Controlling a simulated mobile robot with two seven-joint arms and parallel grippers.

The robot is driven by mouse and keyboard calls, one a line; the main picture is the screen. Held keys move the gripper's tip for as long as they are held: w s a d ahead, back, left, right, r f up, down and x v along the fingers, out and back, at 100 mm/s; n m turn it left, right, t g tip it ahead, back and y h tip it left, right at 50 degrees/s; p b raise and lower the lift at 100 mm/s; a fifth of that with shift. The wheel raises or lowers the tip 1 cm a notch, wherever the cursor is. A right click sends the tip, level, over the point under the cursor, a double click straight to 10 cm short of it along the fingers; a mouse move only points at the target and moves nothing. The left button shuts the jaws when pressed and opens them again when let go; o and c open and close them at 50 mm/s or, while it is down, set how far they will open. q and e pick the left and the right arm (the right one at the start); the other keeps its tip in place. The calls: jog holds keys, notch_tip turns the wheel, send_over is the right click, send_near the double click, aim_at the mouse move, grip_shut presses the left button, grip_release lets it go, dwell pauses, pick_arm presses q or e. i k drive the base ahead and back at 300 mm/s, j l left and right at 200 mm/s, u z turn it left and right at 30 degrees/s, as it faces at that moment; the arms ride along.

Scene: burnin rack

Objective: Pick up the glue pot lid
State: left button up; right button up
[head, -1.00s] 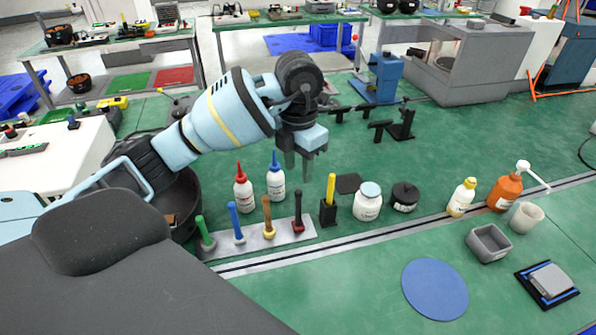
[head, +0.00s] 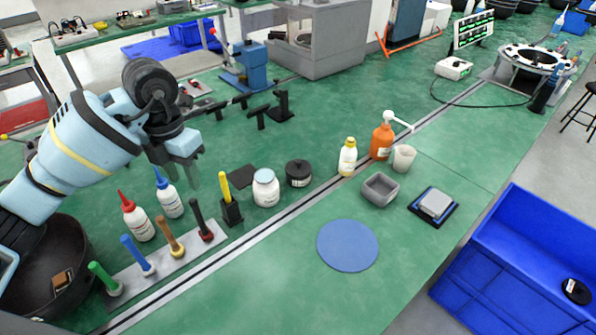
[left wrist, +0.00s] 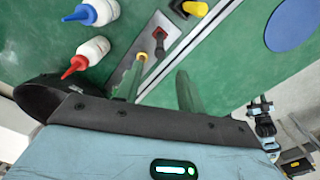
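A black round pot with a knobbed black lid (head: 298,163) stands on the green bench in the head view. Beside it is a white jar with a pale blue-white top (head: 265,188). I cannot tell for sure which is the glue pot; both tops look seated. My left gripper (head: 182,172) hangs above the bench, left of both, near the bottles and the tool strip. Its fingers are apart and empty in the left wrist view (left wrist: 158,87). My right gripper is not in the head view; small dark and pale-blue parts at the wrist view's right edge may be it.
A yellow-handled tool stands in a black block (head: 231,211) left of the jar. Red-tipped (head: 137,217) and blue-tipped (head: 168,193) bottles stand near the tool strip (head: 165,262). A blue disc (head: 347,245) lies in front. A blue bin (head: 515,265) stands at right.

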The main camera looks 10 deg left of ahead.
aim_at(296, 169)
jog(key=i+l, duration=0.1)
jog(key=l, duration=0.2)
jog(key=i+l, duration=0.15)
jog(key=l, duration=0.15)
jog(key=i+l, duration=0.1)
jog(key=l, duration=0.25)
jog(key=i+l, duration=0.15)
jog(key=l, duration=0.15)
